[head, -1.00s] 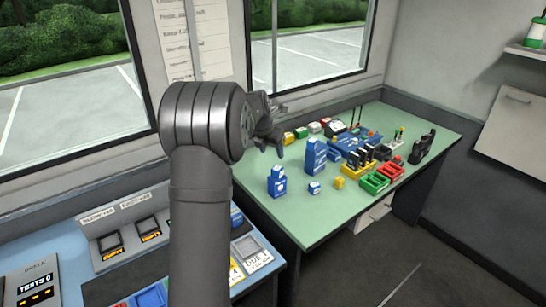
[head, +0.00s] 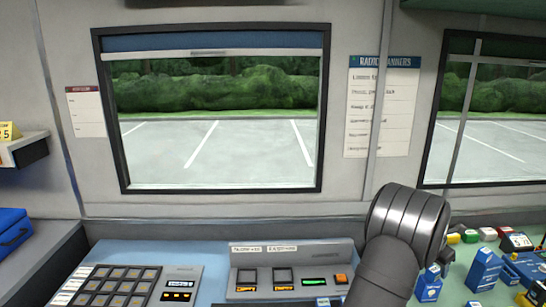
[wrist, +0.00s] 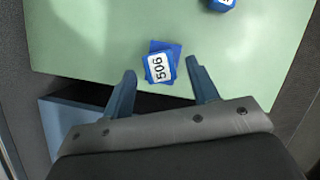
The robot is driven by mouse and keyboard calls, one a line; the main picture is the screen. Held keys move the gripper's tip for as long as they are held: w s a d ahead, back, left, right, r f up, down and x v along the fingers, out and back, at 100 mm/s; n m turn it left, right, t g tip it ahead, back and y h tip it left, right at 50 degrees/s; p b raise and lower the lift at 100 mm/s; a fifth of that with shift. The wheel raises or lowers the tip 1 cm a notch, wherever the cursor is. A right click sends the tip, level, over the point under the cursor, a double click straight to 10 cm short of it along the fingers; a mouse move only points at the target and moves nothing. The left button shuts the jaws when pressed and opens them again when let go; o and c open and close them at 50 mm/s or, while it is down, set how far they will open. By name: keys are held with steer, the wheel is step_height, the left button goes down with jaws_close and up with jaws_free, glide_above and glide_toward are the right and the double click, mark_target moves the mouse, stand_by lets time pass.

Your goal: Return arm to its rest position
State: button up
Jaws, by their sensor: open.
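My gripper (wrist: 161,74) is open in the wrist view, its two dark blue-grey fingers spread apart over the green table (wrist: 100,35). Nothing is held between the fingers. A blue block with a white label reading 506 (wrist: 160,67) is below and beyond the fingertips, on the table. In the head view my dark grey arm rises at the lower right, and its rounded joint hides my gripper.
A console (head: 290,270) with lit displays and a keypad panel (head: 115,285) lie along the front. The green table at right holds several blue items (head: 485,270) and small coloured boxes. A blue case (head: 12,230) sits far left.

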mark_target(435, 269)
steer(key=x, duration=0.3)
steer(key=shift+f, duration=0.2)
step_height(435, 269, up, 3)
steer(key=shift+r, duration=0.75)
